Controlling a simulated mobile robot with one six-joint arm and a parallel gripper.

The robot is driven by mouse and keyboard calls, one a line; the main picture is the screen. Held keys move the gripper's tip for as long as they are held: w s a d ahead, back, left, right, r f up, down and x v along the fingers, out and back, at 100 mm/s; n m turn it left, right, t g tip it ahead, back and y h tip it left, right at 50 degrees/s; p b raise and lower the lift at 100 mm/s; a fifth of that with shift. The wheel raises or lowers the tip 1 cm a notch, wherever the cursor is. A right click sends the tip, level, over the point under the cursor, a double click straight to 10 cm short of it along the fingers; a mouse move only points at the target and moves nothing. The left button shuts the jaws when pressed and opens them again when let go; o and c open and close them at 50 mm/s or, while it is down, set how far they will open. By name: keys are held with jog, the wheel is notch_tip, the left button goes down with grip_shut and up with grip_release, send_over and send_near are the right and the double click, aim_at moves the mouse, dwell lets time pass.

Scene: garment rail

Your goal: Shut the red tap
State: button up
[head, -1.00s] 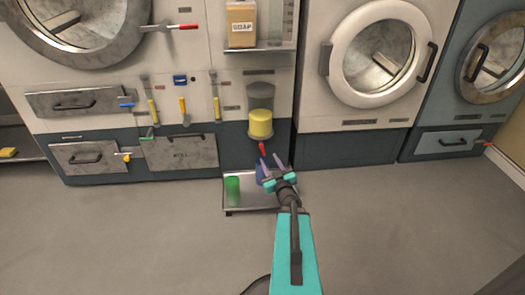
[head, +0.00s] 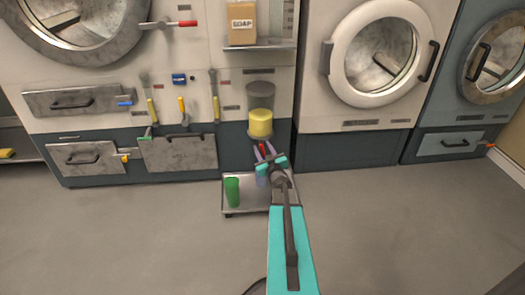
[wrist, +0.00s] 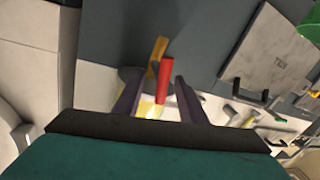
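The red tap (head: 263,148) is a small red lever under the clear dispenser (head: 261,94) with yellow liquid in it. In the wrist view the red lever (wrist: 164,82) shows between my finger tips, nearer the right finger, with an orange-yellow bar (wrist: 157,50) beside it. My gripper (head: 266,153) is open, with its fingers apart on either side of the lever in the picture. Whether a finger touches it I cannot tell. The head view shows the tap partly covered by the fingers.
A metal tray (head: 245,207) on the floor holds a green cup (head: 232,192) and a blue cup (head: 261,178) partly hidden behind my gripper. A soap box (head: 241,24) stands on a shelf above. Several levers (head: 183,110) are on the panel at left. The floor in front is clear.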

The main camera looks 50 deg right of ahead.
grip_shut()
